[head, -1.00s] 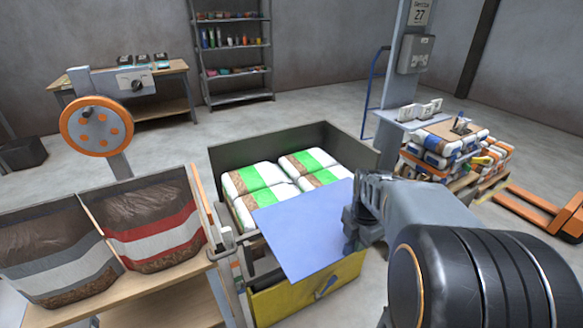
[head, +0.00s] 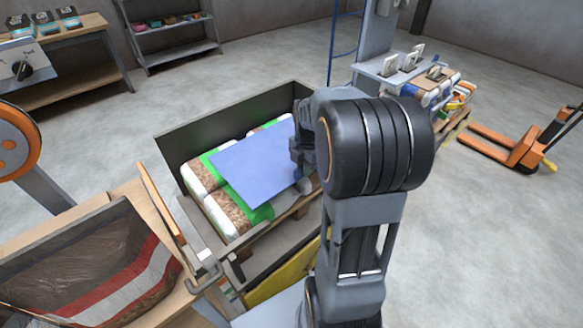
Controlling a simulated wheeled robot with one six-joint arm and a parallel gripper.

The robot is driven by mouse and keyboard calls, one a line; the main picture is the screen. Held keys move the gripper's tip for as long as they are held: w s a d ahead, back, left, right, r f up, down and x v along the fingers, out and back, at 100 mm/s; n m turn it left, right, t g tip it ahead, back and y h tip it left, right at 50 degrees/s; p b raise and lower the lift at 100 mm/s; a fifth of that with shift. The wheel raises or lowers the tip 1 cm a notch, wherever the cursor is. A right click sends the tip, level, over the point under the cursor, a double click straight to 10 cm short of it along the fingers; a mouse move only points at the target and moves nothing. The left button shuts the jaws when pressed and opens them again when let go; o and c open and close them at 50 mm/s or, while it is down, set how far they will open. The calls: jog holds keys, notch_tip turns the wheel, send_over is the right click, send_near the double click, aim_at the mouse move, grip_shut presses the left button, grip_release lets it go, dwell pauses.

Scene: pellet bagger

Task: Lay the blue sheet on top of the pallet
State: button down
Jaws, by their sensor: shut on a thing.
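The blue sheet (head: 253,165) is flat and nearly level in the head view, over the bags in the middle. My gripper (head: 298,165) is shut on its right edge; the fingertips are partly hidden by my arm. White, green and brown bags (head: 222,212) show around the sheet inside a dark-walled bin (head: 215,127). A strip of wooden pallet (head: 292,214) shows under the bags at the front right. I cannot tell whether the sheet touches the bags or hovers just above them.
A bench with an open bag of pellets (head: 90,265) stands at the front left. A yellow panel (head: 285,275) is low at the bin's front. Another stack of bags (head: 435,95) and an orange pallet truck (head: 510,150) are at the right, with open floor before them.

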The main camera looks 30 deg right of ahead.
jog(key=w+f, duration=0.3)
jog(key=w+d+f, duration=0.1)
jog(key=w+f, duration=0.2)
jog(key=shift+w+d+b, duration=0.15)
jog(key=shift+w+b, duration=0.15)
jog(key=shift+w+d+f, duration=0.1)
jog(key=shift+w+f, duration=0.4)
jog(key=shift+f, duration=0.15)
jog(key=shift+f+b, duration=0.3)
jog(key=shift+f, duration=1.25)
jog(key=shift+f, duration=0.15)
jog(key=c, duration=1.2)
grip_release()
jog(key=shift+o, duration=0.2)
